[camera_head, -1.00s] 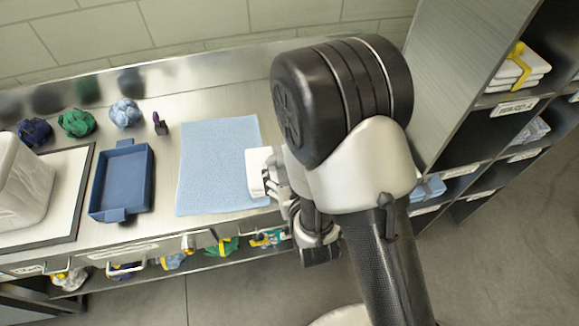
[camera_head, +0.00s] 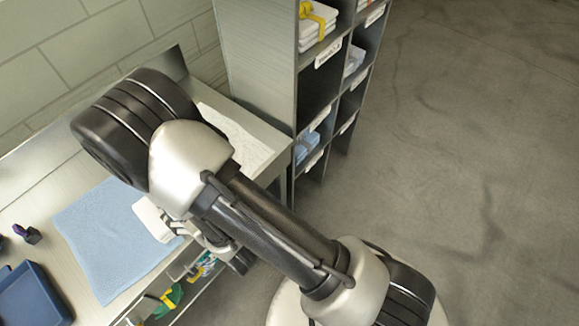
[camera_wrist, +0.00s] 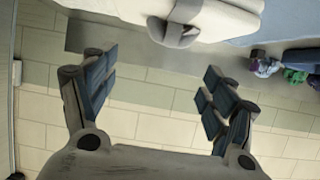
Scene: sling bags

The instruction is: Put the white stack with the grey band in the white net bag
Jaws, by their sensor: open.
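The white stack (camera_head: 153,220) lies at the right edge of the blue cloth on the counter, partly hidden by my arm in the head view. In the wrist view the white stack (camera_wrist: 225,18) is at the top, with a grey band and knot (camera_wrist: 180,26) on it. My gripper (camera_wrist: 157,72) is open and empty, and the stack lies beyond its fingertips, apart from them. In the head view my gripper (camera_head: 212,242) is beside the stack, its fingers mostly hidden. A white textured thing (camera_head: 240,138) lies on the counter's right end; I cannot tell whether it is the net bag.
The blue cloth (camera_head: 105,240) lies on the counter. A blue tray (camera_head: 32,298) is at the lower left, with a small dark purple object (camera_head: 28,234) behind it. A grey shelf unit (camera_head: 262,60) borders the counter's right end and holds a yellow-banded white stack (camera_head: 316,26). Floor on the right is clear.

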